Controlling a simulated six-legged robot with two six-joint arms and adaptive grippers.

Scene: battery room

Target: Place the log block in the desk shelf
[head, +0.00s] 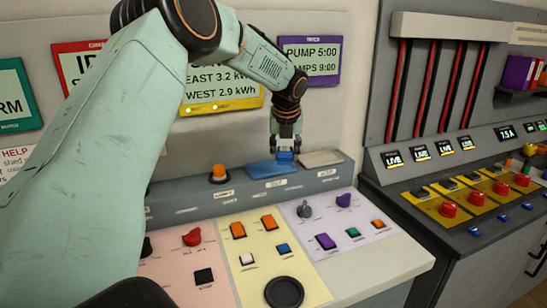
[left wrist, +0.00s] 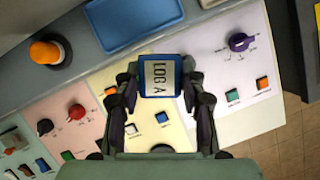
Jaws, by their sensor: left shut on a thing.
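My left gripper (head: 285,143) is shut on the log block (head: 285,156), a small blue block held above the back of the control desk. In the left wrist view the log block (left wrist: 160,77) shows a pale "LOG A" label between the two fingers. Behind the sloped panel runs a raised grey ledge (head: 185,200) with a blue tray (head: 262,170) and a pale grey pad (head: 320,158). The blue tray also shows in the left wrist view (left wrist: 135,18). I cannot tell which part is the desk shelf. My right gripper is not in view.
An orange button (head: 218,173) stands on the ledge. Knobs and coloured buttons cover the sloped panel (head: 350,240). At the right a dark console (head: 440,190) has red buttons, and a wall shelf (head: 510,97) holds purple binders. Wall signs hang behind my left arm.

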